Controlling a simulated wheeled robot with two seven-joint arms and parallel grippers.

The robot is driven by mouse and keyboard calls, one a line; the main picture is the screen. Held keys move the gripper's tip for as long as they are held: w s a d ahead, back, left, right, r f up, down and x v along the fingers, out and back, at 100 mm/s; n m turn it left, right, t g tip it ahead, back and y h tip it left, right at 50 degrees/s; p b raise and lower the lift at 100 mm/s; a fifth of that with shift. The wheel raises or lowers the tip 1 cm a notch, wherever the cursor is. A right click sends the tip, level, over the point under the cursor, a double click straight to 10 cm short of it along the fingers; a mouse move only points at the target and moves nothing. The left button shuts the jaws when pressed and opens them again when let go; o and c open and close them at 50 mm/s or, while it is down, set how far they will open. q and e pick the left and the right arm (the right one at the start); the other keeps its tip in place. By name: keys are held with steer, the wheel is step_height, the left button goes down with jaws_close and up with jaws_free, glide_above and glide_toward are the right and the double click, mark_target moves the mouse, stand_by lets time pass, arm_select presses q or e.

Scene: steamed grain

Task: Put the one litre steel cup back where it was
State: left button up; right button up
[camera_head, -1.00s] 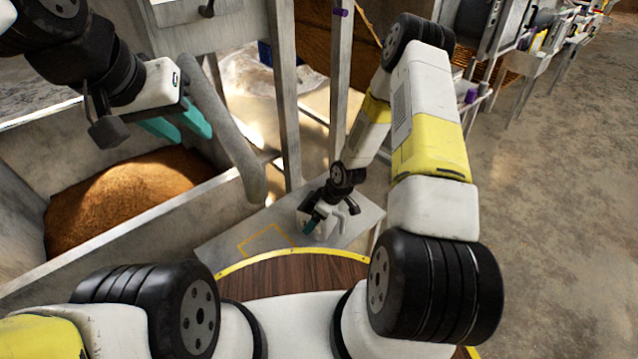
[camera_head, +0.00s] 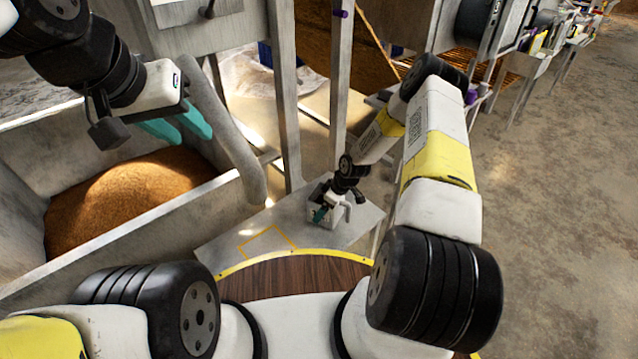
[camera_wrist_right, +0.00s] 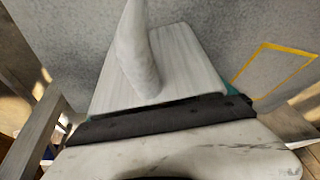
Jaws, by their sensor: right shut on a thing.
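The steel cup (camera_wrist_right: 182,65) fills the middle of the right wrist view, pale grey with a curved handle (camera_wrist_right: 135,50). My right gripper (camera_wrist_right: 160,97) is shut on it, with teal fingers at its two sides. In the head view, my right gripper (camera_head: 330,211) and the small, partly hidden cup are over the right part of the grey metal plate (camera_head: 220,246). Whether the cup touches the plate is unclear. A yellow square outline (camera_head: 271,241) on the plate lies left of the cup and is empty. My left gripper (camera_head: 176,127) is open and empty at upper left.
A grey trough (camera_head: 130,224) of brown grain (camera_head: 130,192) lies at left, below my left gripper. Metal posts (camera_head: 285,110) rise behind the plate. A wooden disc with a yellow rim (camera_head: 300,276) is in front. Open floor (camera_head: 560,200) lies at right.

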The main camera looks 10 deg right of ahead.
steer(key=o, duration=1.7)
steer(key=shift+f, duration=0.1)
steer(key=shift+o, duration=0.2)
